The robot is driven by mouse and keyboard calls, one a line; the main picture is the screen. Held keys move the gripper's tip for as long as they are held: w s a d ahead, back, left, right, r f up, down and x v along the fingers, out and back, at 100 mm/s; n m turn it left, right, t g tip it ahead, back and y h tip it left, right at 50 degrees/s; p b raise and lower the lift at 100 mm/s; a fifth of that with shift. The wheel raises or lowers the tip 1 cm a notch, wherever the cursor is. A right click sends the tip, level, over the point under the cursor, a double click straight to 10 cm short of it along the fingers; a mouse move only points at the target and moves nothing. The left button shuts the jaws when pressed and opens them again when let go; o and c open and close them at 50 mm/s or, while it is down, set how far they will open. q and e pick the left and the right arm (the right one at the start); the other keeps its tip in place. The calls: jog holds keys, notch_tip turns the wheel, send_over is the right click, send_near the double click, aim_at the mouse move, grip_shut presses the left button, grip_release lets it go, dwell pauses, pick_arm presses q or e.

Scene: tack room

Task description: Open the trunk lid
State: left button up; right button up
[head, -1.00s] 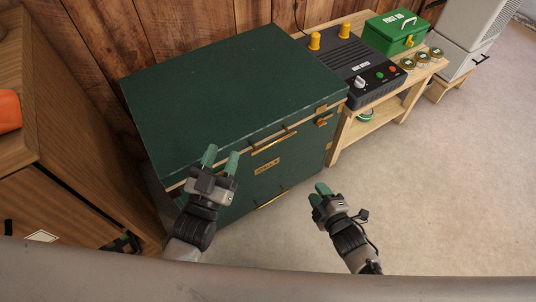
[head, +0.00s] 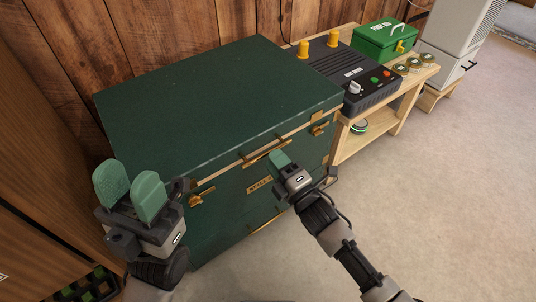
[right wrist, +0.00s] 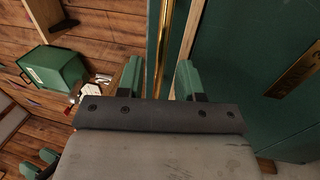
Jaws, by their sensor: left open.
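The dark green trunk (head: 210,110) stands against the wall with its lid down flat. A long brass handle (head: 262,151) runs along the front edge of the lid. Brass latches sit left (head: 202,197) and right (head: 319,129) of it, with a name plate (head: 260,185) below. My right gripper (head: 280,160) is at the trunk front, by the right part of the handle. In the right wrist view its fingers (right wrist: 171,75) are apart, with a brass strip (right wrist: 166,40) showing between them; I cannot tell if they touch it. My left gripper (head: 132,190) is open and empty, in front of the trunk's left side.
A wooden bench (head: 385,125) right of the trunk holds a black device (head: 350,75) with yellow knobs, a green first-aid box (head: 385,42) and several round tins. A wooden cabinet (head: 40,130) stands at left. The floor at right is clear.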

aim_at(268, 151)
jog(key=shift+b+x, duration=0.3)
jog(key=shift+x, duration=1.4)
grip_shut()
